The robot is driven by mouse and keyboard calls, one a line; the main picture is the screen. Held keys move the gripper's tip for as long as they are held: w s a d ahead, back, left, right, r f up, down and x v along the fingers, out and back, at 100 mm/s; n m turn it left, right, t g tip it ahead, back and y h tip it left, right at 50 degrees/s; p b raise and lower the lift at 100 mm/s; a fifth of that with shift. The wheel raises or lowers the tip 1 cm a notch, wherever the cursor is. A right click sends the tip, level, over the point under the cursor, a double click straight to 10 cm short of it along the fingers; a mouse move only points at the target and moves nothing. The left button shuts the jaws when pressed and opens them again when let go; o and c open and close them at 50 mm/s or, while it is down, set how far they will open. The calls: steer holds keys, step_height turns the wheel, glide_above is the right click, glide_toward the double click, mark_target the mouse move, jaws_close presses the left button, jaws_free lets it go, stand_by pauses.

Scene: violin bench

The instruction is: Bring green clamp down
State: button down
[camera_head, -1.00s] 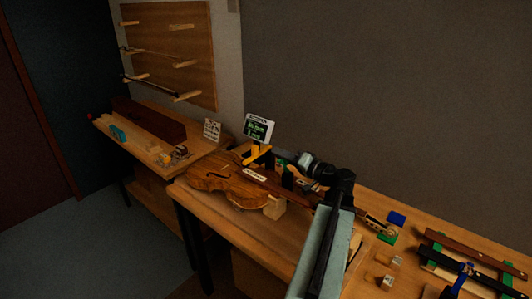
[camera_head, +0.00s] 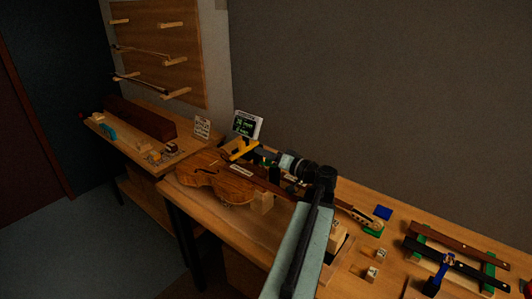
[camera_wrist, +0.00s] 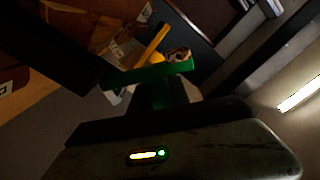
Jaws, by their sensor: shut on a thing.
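The green clamp (camera_wrist: 150,74) shows in the wrist view as a green bar with a green stem, right in front of my gripper. My gripper (camera_head: 268,158) is shut on it, above the neck side of the violin (camera_head: 215,178). In the head view the clamp is too small and dark to make out clearly. A yellow clamp (camera_head: 241,150) stands just left of my gripper; it also shows in the wrist view (camera_wrist: 153,43), just beyond the green bar.
A small display (camera_head: 246,125) stands behind the violin. A second bench stands left.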

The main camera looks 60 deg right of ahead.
steer(key=c, duration=1.2)
jaws_free()
steer(key=shift+c, duration=0.2)
steer(key=shift+s, duration=0.1)
steer(key=v, duration=0.7)
steer(key=shift+s, duration=0.4)
